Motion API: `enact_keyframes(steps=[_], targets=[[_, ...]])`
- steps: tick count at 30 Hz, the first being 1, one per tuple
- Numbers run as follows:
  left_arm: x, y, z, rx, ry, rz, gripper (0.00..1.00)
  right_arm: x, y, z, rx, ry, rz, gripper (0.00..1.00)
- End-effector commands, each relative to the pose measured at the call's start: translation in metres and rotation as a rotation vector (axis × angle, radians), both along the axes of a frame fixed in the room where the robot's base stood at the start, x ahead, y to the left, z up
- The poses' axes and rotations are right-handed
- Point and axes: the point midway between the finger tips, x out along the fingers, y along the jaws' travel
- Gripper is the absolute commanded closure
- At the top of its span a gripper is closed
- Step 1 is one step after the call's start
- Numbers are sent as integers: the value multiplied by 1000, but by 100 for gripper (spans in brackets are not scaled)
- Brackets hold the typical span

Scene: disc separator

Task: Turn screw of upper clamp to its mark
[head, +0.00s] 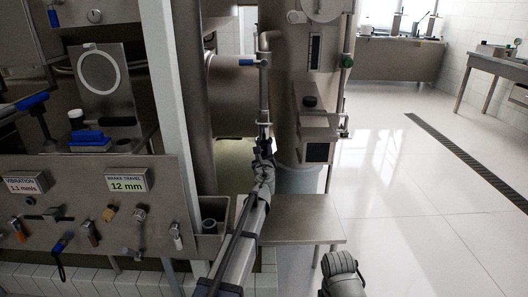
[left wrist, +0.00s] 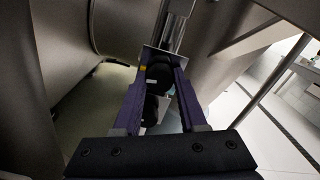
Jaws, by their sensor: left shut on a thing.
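My left gripper (head: 263,152) reaches up from the bottom of the head view to the foot of a thin vertical steel pipe (head: 264,95) in front of the large steel separator body. In the left wrist view its two purple fingers (left wrist: 163,75) are closed around a dark rounded knob (left wrist: 158,76), with a second dark rounded part (left wrist: 151,108) nearer the palm. A shiny metal rod (left wrist: 176,30) runs up beyond the fingertips. The clamp's mark and the screw's thread cannot be made out.
A steel panel (head: 95,165) with levers and displays reading "VIBRATION 1.1 mm/s" and "BRAKE TRAVEL 12 mm" stands at left. A blue-handled valve (head: 247,62) is above my gripper. A low steel table (head: 300,215) is below right. The tiled floor at right is clear.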

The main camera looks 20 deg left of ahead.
Motion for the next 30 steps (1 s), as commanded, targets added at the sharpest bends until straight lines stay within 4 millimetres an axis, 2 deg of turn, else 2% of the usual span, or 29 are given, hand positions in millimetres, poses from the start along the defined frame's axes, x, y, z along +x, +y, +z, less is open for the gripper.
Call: enact_keyframes(steps=[12,28,29,30], targets=[[-1,-1,0,146,43,-1,100,0,0,0,0,0,0,50],[-1,-1,0,161,47,-1,100,0,0,0,0,0,0,50],[-1,-1,0,161,47,-1,55,0,0,0,0,0,0,50],[-1,-1,0,161,47,-1,51,0,0,0,0,0,0,50]])
